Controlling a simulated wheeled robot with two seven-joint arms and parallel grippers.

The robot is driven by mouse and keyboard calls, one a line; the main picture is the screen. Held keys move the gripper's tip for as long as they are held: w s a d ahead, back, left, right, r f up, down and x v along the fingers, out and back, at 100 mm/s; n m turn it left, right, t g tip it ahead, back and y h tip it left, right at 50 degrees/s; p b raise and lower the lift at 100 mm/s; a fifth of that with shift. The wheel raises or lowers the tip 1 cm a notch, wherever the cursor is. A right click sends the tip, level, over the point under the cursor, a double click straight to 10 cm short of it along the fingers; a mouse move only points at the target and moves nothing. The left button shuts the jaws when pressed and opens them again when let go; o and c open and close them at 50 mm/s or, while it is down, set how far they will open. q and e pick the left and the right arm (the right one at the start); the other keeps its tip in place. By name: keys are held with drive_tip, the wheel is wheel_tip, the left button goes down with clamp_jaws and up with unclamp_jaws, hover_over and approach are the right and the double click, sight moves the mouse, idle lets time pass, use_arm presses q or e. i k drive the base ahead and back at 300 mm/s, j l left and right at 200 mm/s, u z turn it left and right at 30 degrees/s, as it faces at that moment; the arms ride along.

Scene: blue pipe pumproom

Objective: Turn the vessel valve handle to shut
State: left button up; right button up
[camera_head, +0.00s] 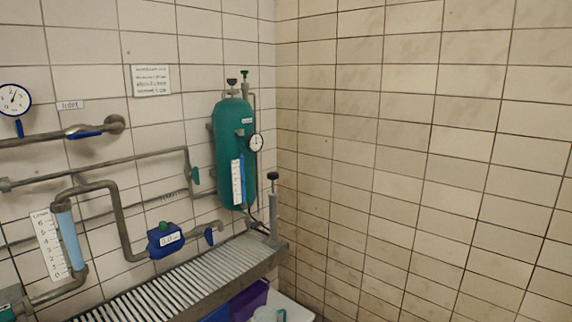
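A teal pressure vessel (232,155) hangs on the tiled wall near the corner. Which of the handles is the vessel valve handle, I cannot tell for certain. A teal lever (195,176) is on the pipe left of the vessel, and a blue lever (209,236) is at the pipe outlet below. Neither of my grippers shows in the head view.
A slatted metal bench (190,282) runs along the wall, with a hand pump (273,210) at its far end. Pipes, a blue meter (165,240) and a sight tube (69,238) project from the left wall. Purple and blue crates (250,298) stand below the bench. The right wall is bare.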

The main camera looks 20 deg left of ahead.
sight(195, 175)
drive_tip(key=i+l, duration=0.15)
drive_tip(key=i, duration=0.45)
drive_tip(key=i+l, duration=0.1)
drive_tip(key=i, duration=0.5)
